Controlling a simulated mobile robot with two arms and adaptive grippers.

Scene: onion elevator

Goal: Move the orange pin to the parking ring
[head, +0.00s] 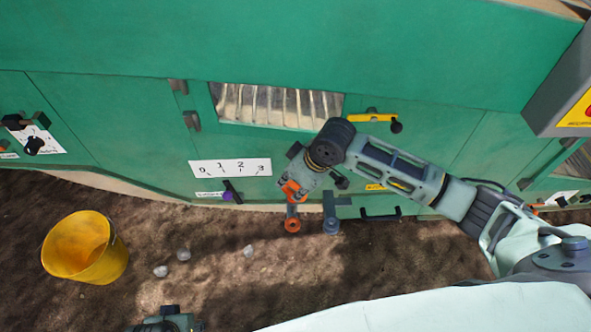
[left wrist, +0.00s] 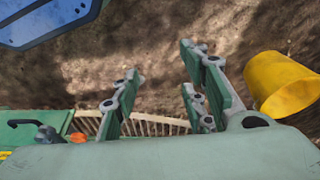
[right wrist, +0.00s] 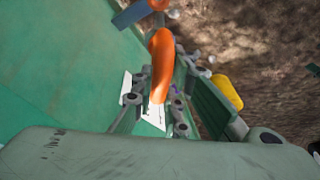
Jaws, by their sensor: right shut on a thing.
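The orange pin (right wrist: 162,65) stands between the fingers of my right gripper (right wrist: 155,105), which is shut on it. In the head view the right gripper (head: 292,186) is at the green machine's lower edge, with the pin's orange showing at its fingers. Just below are an orange ring (head: 292,226) and, to its right, a blue-grey ring (head: 331,227), each on a bracket. I cannot tell which is the parking ring, or whether the pin sits in either. My left gripper (left wrist: 157,95) is open and empty, away from the pin; only its top shows low in the head view.
The green machine (head: 120,120) fills the back, with a 0-to-3 scale plate (head: 231,167), a dark lever (head: 233,191) and a yellow handle (head: 372,117). A yellow bucket (head: 84,248) stands on the soil at left. Several pale lumps (head: 183,254) lie nearby; other soil is clear.

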